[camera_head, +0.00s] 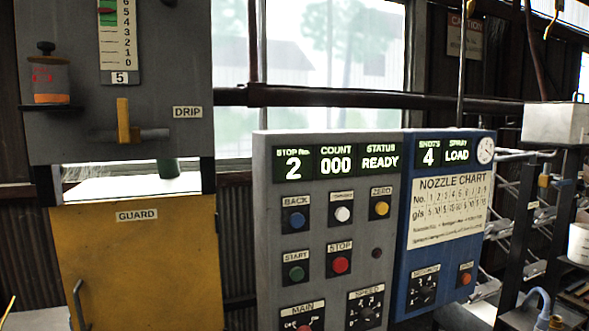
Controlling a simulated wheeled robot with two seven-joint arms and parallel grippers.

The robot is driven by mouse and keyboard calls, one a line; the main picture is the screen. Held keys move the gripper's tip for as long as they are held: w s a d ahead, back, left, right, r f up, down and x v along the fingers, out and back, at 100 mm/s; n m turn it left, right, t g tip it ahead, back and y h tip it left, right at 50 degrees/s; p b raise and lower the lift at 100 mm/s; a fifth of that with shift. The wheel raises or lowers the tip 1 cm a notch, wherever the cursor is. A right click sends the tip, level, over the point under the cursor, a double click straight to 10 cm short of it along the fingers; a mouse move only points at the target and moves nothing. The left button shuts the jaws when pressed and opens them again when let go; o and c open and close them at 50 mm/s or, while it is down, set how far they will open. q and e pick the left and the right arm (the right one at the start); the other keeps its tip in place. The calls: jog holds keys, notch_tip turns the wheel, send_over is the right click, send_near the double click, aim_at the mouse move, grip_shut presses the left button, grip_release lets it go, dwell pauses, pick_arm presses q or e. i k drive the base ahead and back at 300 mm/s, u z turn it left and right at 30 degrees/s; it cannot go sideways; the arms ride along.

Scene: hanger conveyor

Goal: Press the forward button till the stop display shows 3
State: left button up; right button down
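The control panel (262,220) is a grey box standing in the middle of the camera_head view. Its stop display (292,164) shows 2 in lit digits. The count display (336,159) beside it reads 000, and the status display (380,156) reads READY. The forward button (342,214) is white and sits in the top button row, between the blue BACK button (297,219) and the yellow ZERO button (381,208). Its label is small and blurred. Neither of my grippers shows in this view.
Below are a green START button (296,272) and a red STOP button (340,264). A blue panel (410,290) with a nozzle chart (450,210) adjoins on the right. A grey machine with a yellow guard (140,270) stands left. Racks (515,235) stand at the right.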

aim_at(341, 215)
jog(key=k, duration=1.3)
jog(key=u, duration=0.7)
jog(key=i, duration=1.75)
jog(key=z, duration=0.8)
